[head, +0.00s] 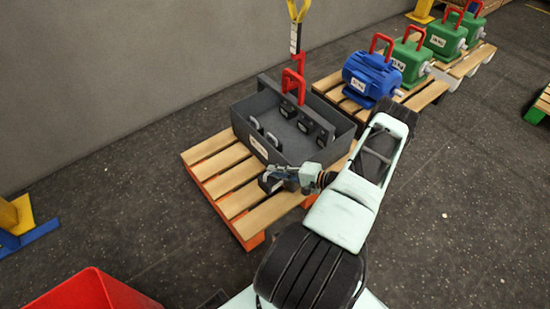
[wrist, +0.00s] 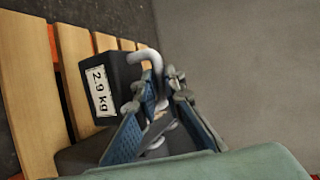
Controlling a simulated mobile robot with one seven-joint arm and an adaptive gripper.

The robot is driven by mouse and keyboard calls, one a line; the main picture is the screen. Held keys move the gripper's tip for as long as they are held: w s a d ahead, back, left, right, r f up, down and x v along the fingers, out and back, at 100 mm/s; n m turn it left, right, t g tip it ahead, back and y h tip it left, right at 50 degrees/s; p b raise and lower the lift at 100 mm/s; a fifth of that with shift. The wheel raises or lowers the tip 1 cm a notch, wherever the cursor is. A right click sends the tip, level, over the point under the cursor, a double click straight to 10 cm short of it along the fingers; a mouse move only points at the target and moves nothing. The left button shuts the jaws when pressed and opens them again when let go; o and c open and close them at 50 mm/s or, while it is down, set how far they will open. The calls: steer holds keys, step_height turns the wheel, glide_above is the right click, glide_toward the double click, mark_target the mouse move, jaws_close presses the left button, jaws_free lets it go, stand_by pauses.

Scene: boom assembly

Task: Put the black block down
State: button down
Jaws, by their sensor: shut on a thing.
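The black block (wrist: 122,72) has a white "2.9 kg" label and a pale curved handle (wrist: 153,58). My gripper (wrist: 160,85) is shut on the handle. In the head view, my gripper (head: 277,174) holds the block (head: 268,183) at the near side of the wooden pallet (head: 222,180), just outside the grey tray. The block is over the pallet slats; I cannot tell if it touches them. My gripper partly hides the handle.
The grey tray (head: 262,146) on the pallet holds several dark blocks with handles. A red hook (head: 293,82) on a yellow strap hangs at the tray. Blue (head: 370,76) and green (head: 410,62) motors stand on pallets behind. A red bin (head: 90,292) is at lower left.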

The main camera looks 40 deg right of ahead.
steer(key=f+b, duration=0.1)
steer(key=d+f, duration=0.1)
steer(key=f, duration=0.1)
steer(key=shift+s+d+f+m+t+h+b, duration=0.2)
steer(key=shift+f+m+t+h+b, duration=0.1)
steer(key=shift+b, duration=0.1)
steer(key=shift+f, duration=0.2)
steer(key=w+a+f+b, duration=0.6)
steer(key=w+a+f, duration=0.1)
steer(key=a+f, duration=0.4)
steer(key=shift+w+a+f, duration=0.25)
steer(key=shift+a+f, duration=0.05)
steer(key=shift+f, duration=0.7)
steer(key=c, duration=2)
jaws_free()
steer(key=shift+s+f, duration=0.25)
steer(key=shift+f, duration=0.1)
steer(key=shift+r, duration=0.15)
